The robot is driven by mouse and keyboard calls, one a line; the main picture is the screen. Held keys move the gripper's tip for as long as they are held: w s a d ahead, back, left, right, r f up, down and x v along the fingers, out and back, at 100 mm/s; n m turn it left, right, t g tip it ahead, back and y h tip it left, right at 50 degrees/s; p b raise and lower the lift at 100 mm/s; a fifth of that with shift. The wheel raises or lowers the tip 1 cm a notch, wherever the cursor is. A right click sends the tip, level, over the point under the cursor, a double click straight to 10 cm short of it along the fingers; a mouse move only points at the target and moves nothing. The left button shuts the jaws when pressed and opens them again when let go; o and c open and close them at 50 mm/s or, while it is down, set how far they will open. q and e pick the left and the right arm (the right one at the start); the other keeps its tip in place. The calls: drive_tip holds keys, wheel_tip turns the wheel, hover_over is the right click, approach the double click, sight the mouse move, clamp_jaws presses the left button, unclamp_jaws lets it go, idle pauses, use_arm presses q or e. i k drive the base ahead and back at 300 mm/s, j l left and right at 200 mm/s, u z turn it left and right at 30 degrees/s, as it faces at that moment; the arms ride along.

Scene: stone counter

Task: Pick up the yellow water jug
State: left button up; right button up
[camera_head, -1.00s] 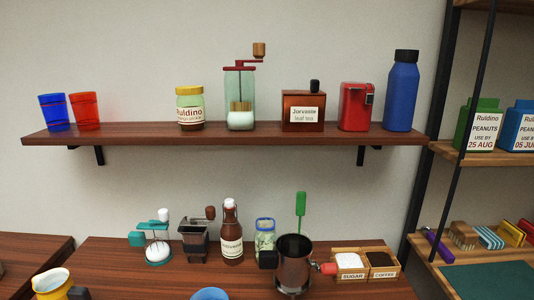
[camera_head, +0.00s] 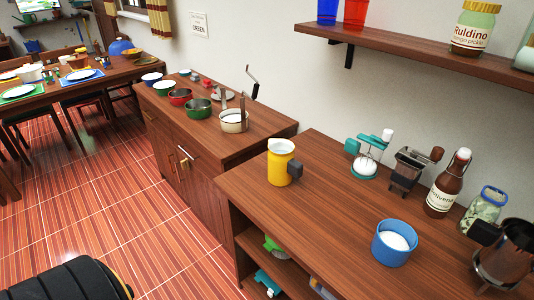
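The yellow water jug (camera_head: 281,168) stands upright on the wooden counter (camera_head: 320,215), near its left end. It has a pale rim, a pouring lip and a dark handle pointing right. Nothing touches it. Neither of my grippers shows in the head view. A black rounded part at the lower left seems to be part of my arm, with no fingers visible.
Right of the jug, a blue bowl (camera_head: 393,243) with white contents stands near the front. Behind are a teal-and-white device (camera_head: 366,161), a dark grinder (camera_head: 410,170) and a brown bottle (camera_head: 444,186). A lower cabinet (camera_head: 215,150) with bowls and a pot stands left.

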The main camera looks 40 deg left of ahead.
sight(282, 166)
drive_tip(key=u, duration=1.05)
